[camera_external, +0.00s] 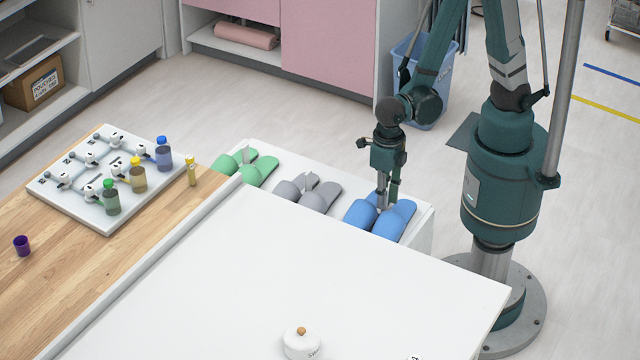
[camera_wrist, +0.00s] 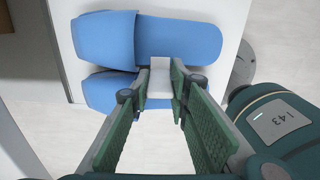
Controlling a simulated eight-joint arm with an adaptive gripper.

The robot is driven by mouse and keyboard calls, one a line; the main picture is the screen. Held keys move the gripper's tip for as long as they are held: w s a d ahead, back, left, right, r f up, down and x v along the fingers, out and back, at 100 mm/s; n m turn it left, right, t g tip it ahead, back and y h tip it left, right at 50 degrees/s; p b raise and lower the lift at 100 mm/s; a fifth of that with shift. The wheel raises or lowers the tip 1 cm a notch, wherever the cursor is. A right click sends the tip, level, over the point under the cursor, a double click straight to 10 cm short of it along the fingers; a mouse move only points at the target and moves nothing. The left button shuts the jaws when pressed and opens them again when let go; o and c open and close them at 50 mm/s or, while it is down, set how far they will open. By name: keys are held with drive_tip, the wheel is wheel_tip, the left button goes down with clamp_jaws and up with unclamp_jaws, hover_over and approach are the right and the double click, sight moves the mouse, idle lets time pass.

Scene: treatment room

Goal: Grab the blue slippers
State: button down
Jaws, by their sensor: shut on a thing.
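The blue slippers (camera_external: 394,224) lie side by side at the right end of the white bench, and they fill the upper part of the wrist view (camera_wrist: 175,38). A small pale grey-white tab (camera_wrist: 160,82) stands at the pair, between the two slippers. My gripper (camera_external: 381,203) points down at the pair from above. In the wrist view its green-padded fingers (camera_wrist: 161,92) are on both sides of the tab and shut on it. The fingers hide part of the nearer slipper. I cannot tell whether the pair is lifted off the bench.
Grey slippers (camera_external: 309,194) and green slippers (camera_external: 246,167) lie to the left on the same white bench (camera_external: 420,225). A large white table (camera_external: 270,270) stands in front, with a round white pot (camera_external: 302,343). A wooden table (camera_external: 140,258) at left holds small bottles.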

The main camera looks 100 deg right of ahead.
drive_tip(key=shift+r+p, duration=1.4)
drive_tip(key=shift+r, duration=2.95)
drive_tip(key=shift+r, duration=0.1)
